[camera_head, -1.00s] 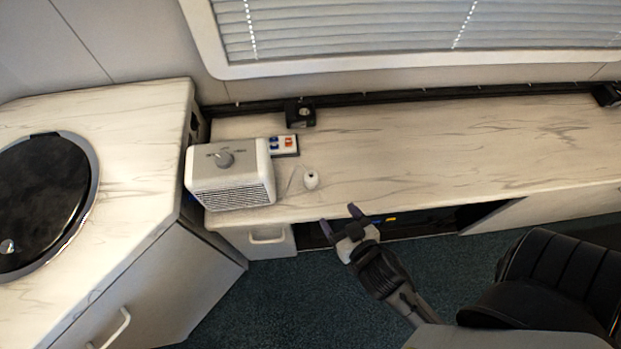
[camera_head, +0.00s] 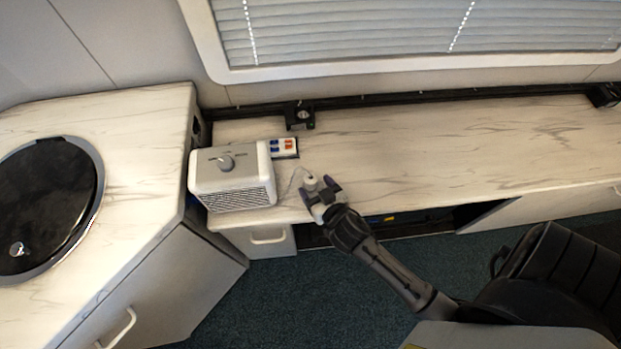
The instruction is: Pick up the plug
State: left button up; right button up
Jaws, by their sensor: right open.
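The small white plug (camera_head: 311,182) is on the marble-patterned counter (camera_head: 420,150), to the right of the white heater (camera_head: 232,180). A thin cord runs from the plug's side toward the heater. My right gripper (camera_head: 318,188) is open at the plug, with its two fingers on either side of it as seen from above. I cannot tell whether the fingers touch it. The lower part of the plug is hidden by the gripper. My left gripper is not in view.
A black socket box (camera_head: 299,116) stands at the counter's back edge. Open counter lies to the right. A black chair (camera_head: 555,275) is at the lower right.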

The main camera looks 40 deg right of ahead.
jog(key=shift+x, duration=0.9)
jog(key=shift+c, duration=0.4)
jog(key=shift+s, duration=0.1)
jog(key=c, duration=1)
